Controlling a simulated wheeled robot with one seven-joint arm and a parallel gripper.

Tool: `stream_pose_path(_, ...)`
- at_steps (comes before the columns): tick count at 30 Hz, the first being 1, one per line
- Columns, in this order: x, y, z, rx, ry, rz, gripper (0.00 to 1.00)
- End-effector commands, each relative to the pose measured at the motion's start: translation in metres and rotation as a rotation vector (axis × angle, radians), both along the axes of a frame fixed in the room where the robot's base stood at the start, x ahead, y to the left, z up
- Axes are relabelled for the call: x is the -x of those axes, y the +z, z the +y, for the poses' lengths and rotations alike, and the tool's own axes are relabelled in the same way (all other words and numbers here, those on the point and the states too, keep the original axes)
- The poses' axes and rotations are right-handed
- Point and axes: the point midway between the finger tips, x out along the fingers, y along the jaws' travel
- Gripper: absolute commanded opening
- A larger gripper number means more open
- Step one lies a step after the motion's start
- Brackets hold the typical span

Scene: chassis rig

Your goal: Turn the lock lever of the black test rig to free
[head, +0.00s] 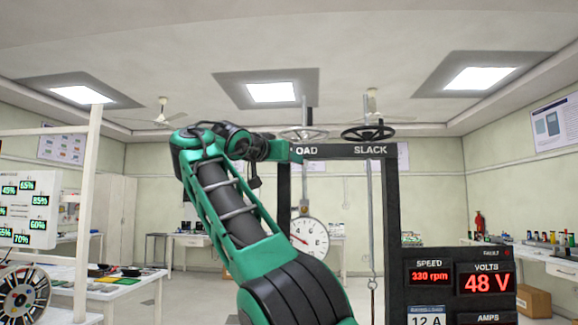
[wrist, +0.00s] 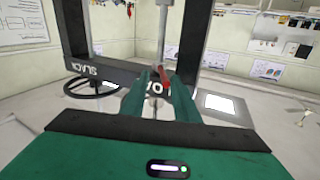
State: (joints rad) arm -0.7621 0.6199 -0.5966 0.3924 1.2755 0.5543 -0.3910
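The black test rig (head: 392,225) stands ahead, a frame with "SLACK" and a partly covered "LOAD" on its top beam. The beam also shows upside down in the wrist view (wrist: 105,76). A small red lever (wrist: 166,82) shows in the wrist view at the beam, by the foot of a grey post (wrist: 168,20). The red lever is between or just beyond the fingertips; contact cannot be told. In the head view the lever is not discernible.
A black handwheel (head: 369,133) and a grey handwheel (head: 304,134) sit above the beam. A round gauge (head: 309,237) hangs inside the frame. A display panel (head: 459,280) stands at the right, a bench (head: 105,287) at the left.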

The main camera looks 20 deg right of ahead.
Motion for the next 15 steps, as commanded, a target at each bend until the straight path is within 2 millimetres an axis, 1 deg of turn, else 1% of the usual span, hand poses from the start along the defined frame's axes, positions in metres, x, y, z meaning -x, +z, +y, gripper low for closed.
stream_pose_path(9, 0.038, 0.000, 0.040, 0.001, 0.005, 0.002, 0.28)
stream_pose_path(15, 0.059, 0.001, 0.060, 0.002, 0.003, 0.001, 0.28)
